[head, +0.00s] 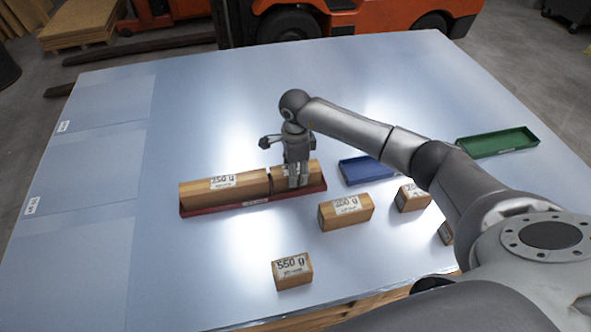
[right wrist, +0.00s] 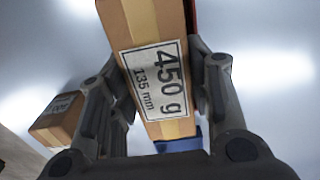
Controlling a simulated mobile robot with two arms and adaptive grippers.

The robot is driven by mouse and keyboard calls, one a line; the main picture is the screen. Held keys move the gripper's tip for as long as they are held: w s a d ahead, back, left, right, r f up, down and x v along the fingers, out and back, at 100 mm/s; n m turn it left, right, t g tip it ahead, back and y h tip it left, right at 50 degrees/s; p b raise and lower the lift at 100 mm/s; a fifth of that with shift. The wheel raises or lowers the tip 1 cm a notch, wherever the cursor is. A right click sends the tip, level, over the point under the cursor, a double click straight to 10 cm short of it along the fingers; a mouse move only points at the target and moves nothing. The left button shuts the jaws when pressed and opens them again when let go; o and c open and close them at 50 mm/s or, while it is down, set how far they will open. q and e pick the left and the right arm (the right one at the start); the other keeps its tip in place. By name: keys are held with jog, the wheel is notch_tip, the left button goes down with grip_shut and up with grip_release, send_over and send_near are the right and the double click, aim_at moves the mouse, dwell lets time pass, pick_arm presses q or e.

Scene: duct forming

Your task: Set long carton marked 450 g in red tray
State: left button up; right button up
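The long carton marked 450 g (right wrist: 160,75) is wood-brown with a white label, which also reads 135 mm. In the head view this carton (head: 312,168) is at the right end of the red tray (head: 250,204), within its outline; I cannot tell if it rests on the floor. My right gripper (head: 297,184) is over it, pointing down. In the right wrist view its fingers (right wrist: 162,85) are on both long sides of the carton and look closed against it. They hide part of the carton in the head view. My left gripper is not in view.
A longer carton (head: 222,190), seemingly marked 250 g, fills the tray's left part, close beside the held one. A blue tray (head: 362,171) and a green tray (head: 497,142) stand right. Loose cartons stand in front, including one marked 550 g (head: 292,271). The table's left is clear.

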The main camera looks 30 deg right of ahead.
jog(key=o, duration=0.4)
notch_tip(320, 180, up, 12)
dwell(0.5)
